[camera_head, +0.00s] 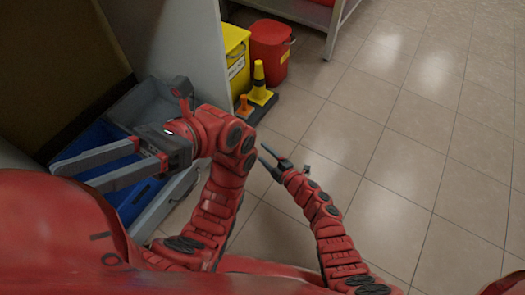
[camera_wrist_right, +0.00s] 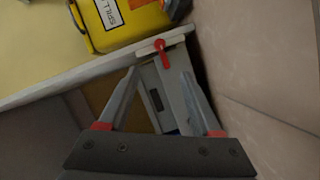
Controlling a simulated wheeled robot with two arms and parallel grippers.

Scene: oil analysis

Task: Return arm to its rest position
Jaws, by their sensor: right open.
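In the head view my right arm rises from the lower right. Its right gripper (camera_head: 263,154) is dark, points up and left above the floor, and looks small. In the right wrist view its grey fingers (camera_wrist_right: 160,73) are spread apart, with a grey part and a red lever seen beyond them. I see nothing held between the fingers. My left gripper (camera_head: 68,178) points left over the blue bin at the left, with long grey fingers apart and nothing seen between them. Whether those fingers touch the bin is unclear.
A blue bin (camera_head: 94,142) and grey bin (camera_head: 150,100) stand at left beside a pale panel (camera_head: 180,40). A yellow bin (camera_head: 236,45), red bin (camera_head: 270,45) and yellow-black cone (camera_head: 260,85) stand behind. The yellow bin shows in the wrist view (camera_wrist_right: 140,25). Tiled floor (camera_head: 420,130) at right is clear.

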